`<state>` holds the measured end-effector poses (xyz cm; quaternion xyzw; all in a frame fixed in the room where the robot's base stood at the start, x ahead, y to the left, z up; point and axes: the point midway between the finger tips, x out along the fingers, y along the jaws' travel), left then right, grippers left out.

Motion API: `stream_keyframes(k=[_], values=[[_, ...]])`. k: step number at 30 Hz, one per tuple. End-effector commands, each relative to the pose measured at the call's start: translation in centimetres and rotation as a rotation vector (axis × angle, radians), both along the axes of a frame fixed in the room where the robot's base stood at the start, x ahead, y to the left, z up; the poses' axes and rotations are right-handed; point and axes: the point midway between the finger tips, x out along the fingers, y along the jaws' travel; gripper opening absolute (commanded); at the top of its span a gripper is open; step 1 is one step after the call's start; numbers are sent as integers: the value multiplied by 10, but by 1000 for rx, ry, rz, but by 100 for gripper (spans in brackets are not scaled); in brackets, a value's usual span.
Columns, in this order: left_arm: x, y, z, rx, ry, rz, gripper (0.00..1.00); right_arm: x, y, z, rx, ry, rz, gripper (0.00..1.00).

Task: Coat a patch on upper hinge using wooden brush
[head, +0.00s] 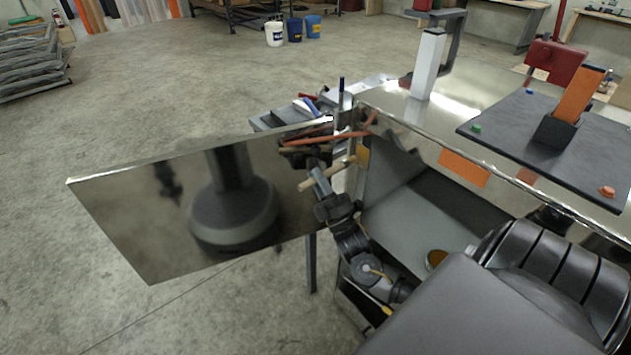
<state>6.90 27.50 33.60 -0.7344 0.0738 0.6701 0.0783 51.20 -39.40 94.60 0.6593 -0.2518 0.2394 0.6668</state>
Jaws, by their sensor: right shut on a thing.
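My right gripper (322,190) is at the right end of the open metal door panel (130,215), close to where it meets the trailer body (400,115). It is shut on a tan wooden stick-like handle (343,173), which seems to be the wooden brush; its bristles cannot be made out. The upper hinge is not clearly visible; the door's joint to the trailer is crowded by tools and my gripper. Whether the brush touches the hinge cannot be told. A small round container with amber contents (437,259) sits inside the open trailer compartment. My left gripper is not in view.
White and blue buckets (275,34) stand far back.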

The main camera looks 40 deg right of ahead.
Motion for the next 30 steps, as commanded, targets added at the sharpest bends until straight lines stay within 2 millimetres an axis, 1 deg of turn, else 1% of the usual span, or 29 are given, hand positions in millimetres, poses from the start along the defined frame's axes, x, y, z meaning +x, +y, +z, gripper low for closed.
stream_keyframes(k=[7,11,21,25,30], values=[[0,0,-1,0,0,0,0,0,-5,0,-1,0,0,0],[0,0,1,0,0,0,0,-2,-5,0,-1,1,1,0],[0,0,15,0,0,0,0,-32,-3,1,0,2,0,0],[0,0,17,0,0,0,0,-39,-2,1,0,1,0,0],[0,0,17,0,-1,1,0,-40,-2,0,-1,0,-1,0]])
